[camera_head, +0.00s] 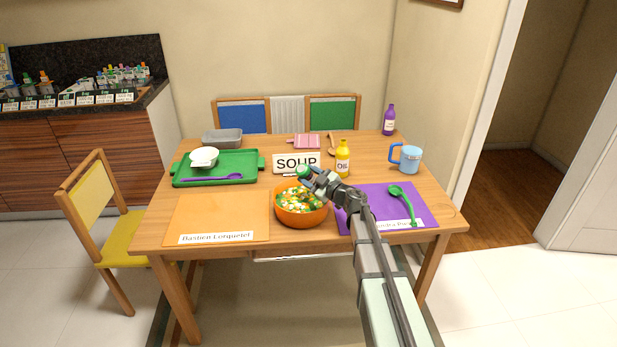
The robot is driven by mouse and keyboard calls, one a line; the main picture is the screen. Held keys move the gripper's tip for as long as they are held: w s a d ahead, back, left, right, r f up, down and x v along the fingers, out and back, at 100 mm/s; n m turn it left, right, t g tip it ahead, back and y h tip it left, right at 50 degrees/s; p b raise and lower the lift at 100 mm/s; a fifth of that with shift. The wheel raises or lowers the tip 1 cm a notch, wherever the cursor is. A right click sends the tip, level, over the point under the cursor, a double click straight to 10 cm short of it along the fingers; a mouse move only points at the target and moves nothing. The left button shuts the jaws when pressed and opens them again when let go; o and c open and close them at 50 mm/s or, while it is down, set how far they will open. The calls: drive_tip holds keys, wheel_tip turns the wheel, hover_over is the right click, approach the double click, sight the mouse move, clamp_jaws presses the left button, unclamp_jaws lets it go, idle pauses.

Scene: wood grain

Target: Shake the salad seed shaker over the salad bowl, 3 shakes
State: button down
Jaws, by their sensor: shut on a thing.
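The orange salad bowl (301,220), filled with green, white and orange salad pieces, stands at the front middle of the table. My gripper (308,177) reaches in from the lower right and is above the bowl's back part. It is shut on a small shaker with a green end (303,171), taken to be the salad seed shaker. Most of the shaker is hidden by the fingers, so I cannot tell its tilt. No falling seeds can be made out.
A SOUP sign (296,162) and a yellow oil bottle (343,160) stand close behind my gripper. A green tray (215,180) is at left, a blue mug (408,158) at right. An orange mat (215,210) and a purple mat (425,205) with a green ladle (407,203) flank the bowl.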

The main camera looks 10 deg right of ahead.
drive_tip(key=shift+w+d+n, duration=0.1)
drive_tip(key=shift+n, duration=0.5)
drive_tip(key=shift+f, duration=0.1)
drive_tip(key=shift+w+d+f+n, duration=0.1)
drive_tip(key=shift+d+f+n, duration=0.05)
drive_tip(key=shift+n, duration=0.55)
drive_tip(key=shift+w+d+f+n, duration=0.1)
drive_tip(key=shift+n, duration=0.6)
drive_tip(key=shift+w+d+f+n, duration=0.1)
drive_tip(key=shift+f+n, duration=0.2)
drive_tip(key=shift+n, duration=0.4)
drive_tip(key=shift+d+f+n, duration=0.1)
drive_tip(key=shift+f+n, duration=0.1)
drive_tip(key=shift+n, duration=0.5)
drive_tip(key=shift+w+f+n, duration=0.1)
drive_tip(key=shift+f+n, duration=0.15)
drive_tip(key=shift+n, duration=1.15)
